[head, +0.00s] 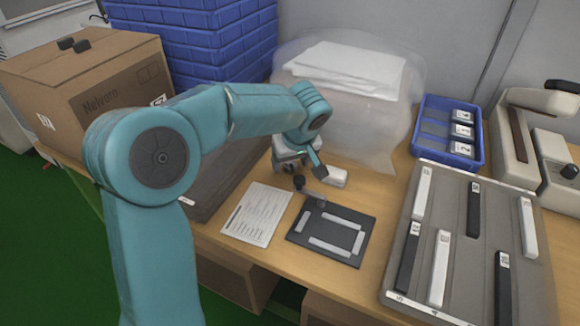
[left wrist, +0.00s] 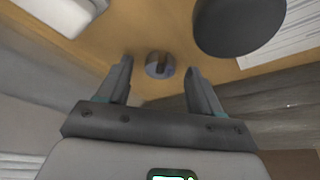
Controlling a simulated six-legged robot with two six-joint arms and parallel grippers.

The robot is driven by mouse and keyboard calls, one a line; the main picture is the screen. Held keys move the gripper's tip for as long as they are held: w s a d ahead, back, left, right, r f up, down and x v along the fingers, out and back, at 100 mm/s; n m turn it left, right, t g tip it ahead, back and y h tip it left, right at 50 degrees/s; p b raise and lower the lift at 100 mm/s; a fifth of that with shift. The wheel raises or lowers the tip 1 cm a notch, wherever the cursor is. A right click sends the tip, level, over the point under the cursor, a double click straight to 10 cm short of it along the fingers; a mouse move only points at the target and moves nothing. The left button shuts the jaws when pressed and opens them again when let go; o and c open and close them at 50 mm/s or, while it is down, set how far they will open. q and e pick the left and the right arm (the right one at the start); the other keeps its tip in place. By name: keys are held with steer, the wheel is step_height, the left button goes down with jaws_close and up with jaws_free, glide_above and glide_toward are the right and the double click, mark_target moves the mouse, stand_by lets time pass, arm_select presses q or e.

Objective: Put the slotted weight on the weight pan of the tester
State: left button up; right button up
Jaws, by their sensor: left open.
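My left gripper (head: 304,168) is open and points down over the table in the head view. In the left wrist view, a small round grey weight (left wrist: 160,66) with a dark slot lies on the wooden table, between and beyond the open fingertips, not gripped. The gripper hides it in the head view. A small device with a dark round top (head: 299,182) and a short arm stands right in front of the gripper; a large dark disc (left wrist: 238,22) near the weight in the wrist view looks like that top. I cannot tell for certain which part is the weight pan. My right gripper is not in view.
A white block (head: 335,177) lies beside the gripper. A printed sheet (head: 257,213) and a dark plate (head: 308,234) with pale strips lie in front. A grey tray (head: 462,187) of strips, a blue bin (head: 428,149) and a beige machine (head: 520,125) fill the right. A plastic-wrapped bundle (head: 350,115) stands behind.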

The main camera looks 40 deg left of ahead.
arm_select(q)
jaws_close()
